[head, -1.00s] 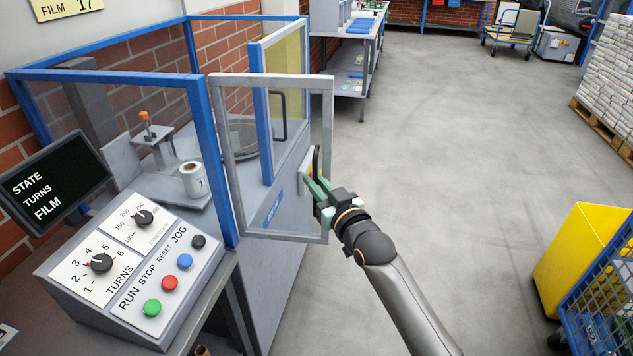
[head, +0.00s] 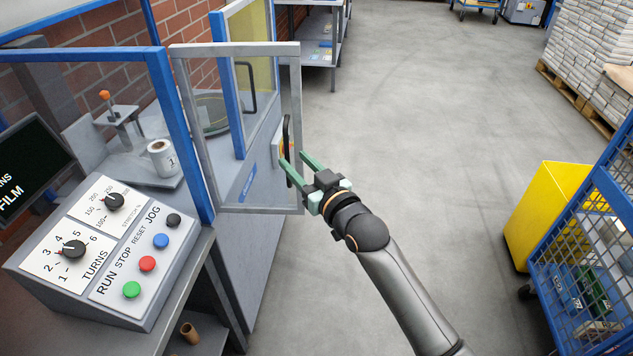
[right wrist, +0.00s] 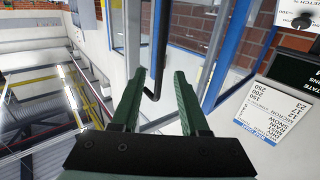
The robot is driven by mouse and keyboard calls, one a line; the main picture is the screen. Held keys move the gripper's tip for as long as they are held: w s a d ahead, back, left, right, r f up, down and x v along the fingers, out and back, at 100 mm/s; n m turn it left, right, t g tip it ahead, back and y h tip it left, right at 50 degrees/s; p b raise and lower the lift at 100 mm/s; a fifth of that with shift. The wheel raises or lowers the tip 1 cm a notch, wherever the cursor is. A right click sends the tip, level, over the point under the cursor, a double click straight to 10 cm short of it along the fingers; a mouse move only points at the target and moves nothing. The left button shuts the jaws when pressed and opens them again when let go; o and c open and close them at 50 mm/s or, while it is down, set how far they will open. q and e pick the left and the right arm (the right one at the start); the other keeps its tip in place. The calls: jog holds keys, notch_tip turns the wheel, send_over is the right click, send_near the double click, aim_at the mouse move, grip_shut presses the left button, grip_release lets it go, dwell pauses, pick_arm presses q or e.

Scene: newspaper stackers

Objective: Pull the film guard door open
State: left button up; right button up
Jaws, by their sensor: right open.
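The film guard door (head: 294,100) is a clear panel in a grey frame. In the head view it stands out at an angle from the blue machine frame (head: 183,120), partly open. Its black upright handle (head: 286,134) is on the outer edge. In the right wrist view, the handle (right wrist: 158,50) runs between and beyond the open fingers (right wrist: 157,78), with nothing gripped. Contact cannot be told. My left gripper is not in view.
A control console (head: 105,250) with knobs and buttons stands at the left front. A second blue-framed yellow panel (head: 249,45) stands behind the door. A yellow bin (head: 545,215) and a blue mesh cart (head: 590,270) stand at the right. The floor between is clear.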

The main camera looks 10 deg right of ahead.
jog(key=v, duration=0.7)
jog(key=shift+s, duration=0.3)
jog(key=shift+d, duration=0.1)
jog(key=s+d+f+m+g+h, duration=0.1)
jog(key=s+d+f, duration=0.15)
jog(key=f, duration=0.35)
jog(key=s+d+f+m+g+h, duration=0.1)
jog(key=s+f, duration=0.3)
jog(key=f, duration=0.3)
jog(key=s+d+f+g+h, duration=0.1)
jog(key=s+d+f+h, duration=0.15)
jog(key=f, duration=0.35)
jog(key=s+d+f+g, duration=0.1)
jog(key=s+d+f, duration=0.1)
jog(key=s+f, duration=0.4)
jog(key=s+d+f+m+g+h, duration=0.1)
jog(key=s+d+f+g, duration=0.1)
jog(key=s+f, duration=0.4)
jog(key=s+d, duration=0.1)
jog(key=s, duration=0.3)
jog(key=shift+f+g, duration=0.3)
jog(key=shift+f, duration=0.1)
jog(key=shift+s, duration=0.1)
